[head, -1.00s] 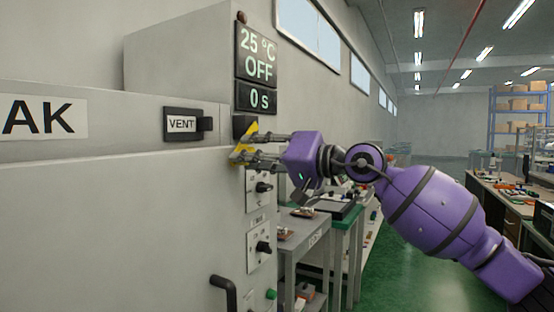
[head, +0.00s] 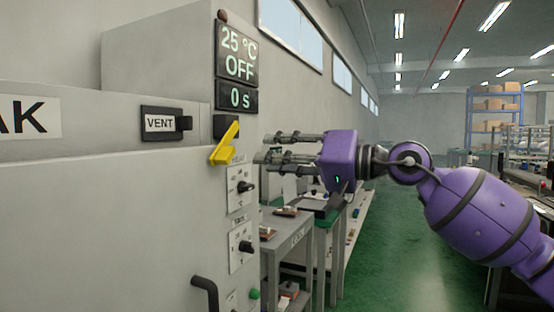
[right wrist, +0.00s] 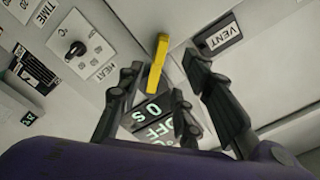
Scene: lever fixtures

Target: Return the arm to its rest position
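A yellow lever (head: 224,146) sits on the corner of the grey oven-like cabinet, below its dark display (head: 237,70), and slants down to the left. It also shows in the right wrist view (right wrist: 157,64). My right gripper (head: 264,148) is to the right of the lever, clear of it, with a visible gap. Its fingers are spread apart and nothing is between them; the right wrist view also shows the open fingers (right wrist: 160,88) with the lever beyond their tips. My left gripper is not in view.
A VENT slider (head: 166,123) is on the cabinet front. Dial panels (head: 242,187) and a dark handle (head: 207,290) lie below the lever. A grey side table (head: 284,240) stands behind the cabinet. The green floor (head: 400,265) beyond is open.

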